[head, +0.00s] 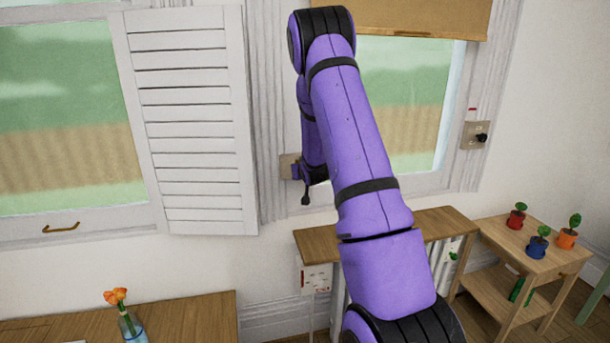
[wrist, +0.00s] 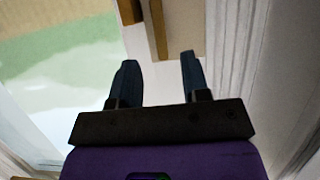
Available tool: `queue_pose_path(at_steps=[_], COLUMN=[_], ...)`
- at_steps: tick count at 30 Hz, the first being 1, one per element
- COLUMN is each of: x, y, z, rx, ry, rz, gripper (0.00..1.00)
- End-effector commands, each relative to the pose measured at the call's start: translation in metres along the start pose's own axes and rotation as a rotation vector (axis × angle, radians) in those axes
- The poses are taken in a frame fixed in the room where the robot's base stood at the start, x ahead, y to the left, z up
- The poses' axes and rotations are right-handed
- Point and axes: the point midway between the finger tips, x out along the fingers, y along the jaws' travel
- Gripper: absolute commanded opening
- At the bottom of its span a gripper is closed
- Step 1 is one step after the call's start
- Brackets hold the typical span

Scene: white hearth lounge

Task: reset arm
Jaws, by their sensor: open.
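My gripper (wrist: 157,62) shows in the wrist view with its two dark fingers apart and nothing between them. In the head view my purple arm rises from the bottom, bends at a black joint near the top, and its far part hangs down behind the front link. A small dark end piece shows there beside the window frame, low on the wall; the fingers cannot be made out in that view. The wrist view has window glass (wrist: 60,80) on the left and a pale ribbed frame (wrist: 232,50) on the right.
A white louvred shutter (head: 190,120) stands left of my arm. A tan blind (head: 425,14) hangs over the right window. A wooden shelf (head: 440,222) lies below. A small wooden stand (head: 505,245) holds potted plants. An orange flower (head: 116,297) stands on a table (head: 190,320).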

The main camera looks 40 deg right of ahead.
Motion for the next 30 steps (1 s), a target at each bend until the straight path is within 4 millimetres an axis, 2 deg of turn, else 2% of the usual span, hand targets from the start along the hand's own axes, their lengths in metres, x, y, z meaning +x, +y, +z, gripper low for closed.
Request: queue_pose_path(at_steps=[20,25,30], x=[-0.003,-0.027,-0.076], y=[-0.003,-0.024,-0.06], z=[-0.004,-0.029,-0.061], rx=[-0.001,-0.003,-0.009], ry=[-0.002,-0.033,-0.103], rz=[-0.002,-0.017,-0.046], gripper=[0.43,0.43,0.43])
